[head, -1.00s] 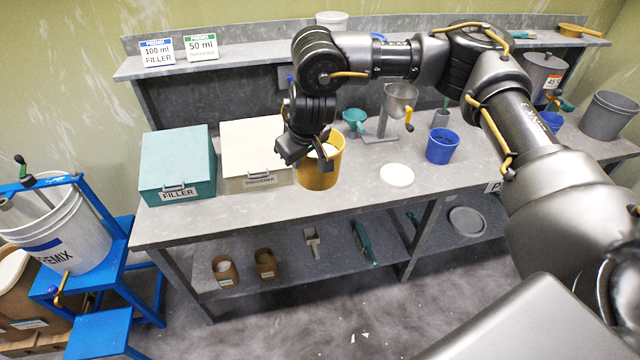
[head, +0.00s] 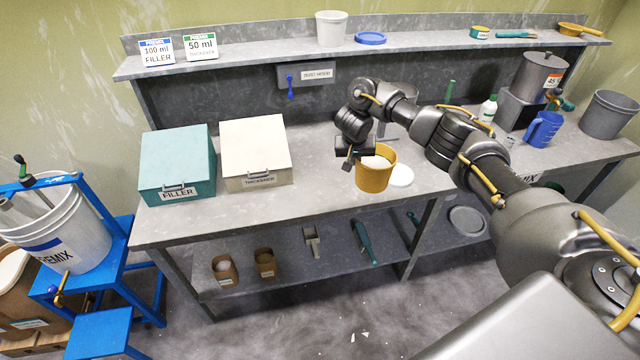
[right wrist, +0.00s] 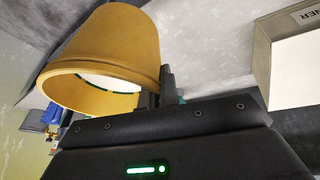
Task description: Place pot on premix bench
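The pot (head: 374,176) is a yellow-ochre tub with pale material inside. It is near the front of the grey bench (head: 230,213), to the right of the two lidded boxes. My right gripper (head: 351,158) is shut on its rim at the left side. In the right wrist view the pot (right wrist: 115,45) shows large, with its wall between the fingers (right wrist: 157,93). I cannot tell whether its base touches the bench or hangs just above it. My left gripper is not in view.
A white disc (head: 402,175) lies just right of the pot, partly hidden by it. The teal filler box (head: 178,160) and cream thickener box (head: 254,145) stand left. A blue jug (head: 543,130) and grey bucket (head: 608,115) stand right. Bench space between thickener box and pot is clear.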

